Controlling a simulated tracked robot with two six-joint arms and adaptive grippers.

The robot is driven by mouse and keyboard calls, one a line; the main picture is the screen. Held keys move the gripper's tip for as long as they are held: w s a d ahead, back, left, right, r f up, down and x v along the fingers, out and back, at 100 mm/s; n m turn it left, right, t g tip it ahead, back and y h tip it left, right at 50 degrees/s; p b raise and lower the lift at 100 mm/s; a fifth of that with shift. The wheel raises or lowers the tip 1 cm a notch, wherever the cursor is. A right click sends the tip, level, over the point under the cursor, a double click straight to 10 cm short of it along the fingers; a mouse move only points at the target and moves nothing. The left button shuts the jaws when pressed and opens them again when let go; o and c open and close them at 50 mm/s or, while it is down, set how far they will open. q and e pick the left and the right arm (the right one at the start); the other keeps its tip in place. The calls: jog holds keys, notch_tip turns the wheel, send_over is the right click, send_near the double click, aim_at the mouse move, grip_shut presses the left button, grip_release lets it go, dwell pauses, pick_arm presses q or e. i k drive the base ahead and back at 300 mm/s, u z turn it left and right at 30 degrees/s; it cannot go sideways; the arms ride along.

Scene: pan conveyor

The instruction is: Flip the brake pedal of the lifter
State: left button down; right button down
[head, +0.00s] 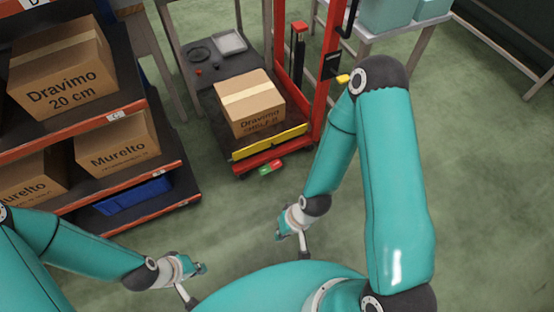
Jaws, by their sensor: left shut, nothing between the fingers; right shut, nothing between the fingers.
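The lifter (320,105) has a red upright frame and stands at the top middle of the head view. Its low front edge is red with a yellow strip (270,141). A small pedal, part green and part red (270,167), sticks out low at the front of the lifter. My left gripper (186,297) is shut and empty, low in the picture, well apart from the pedal. My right gripper (304,250) is shut and empty, nearer the pedal but not touching it. My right arm bends over the floor at the right.
A Dravimo carton (252,105) sits on the lifter. A shelf rack (150,172) with several cartons and a blue bin (132,195) stands at the left. A table (400,35) with teal containers is at the top right. The green floor (235,215) before the lifter is clear.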

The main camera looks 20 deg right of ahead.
aim_at(265, 170)
jog(key=u, duration=0.05)
jog(key=i, duration=0.9)
jog(key=z, duration=0.1)
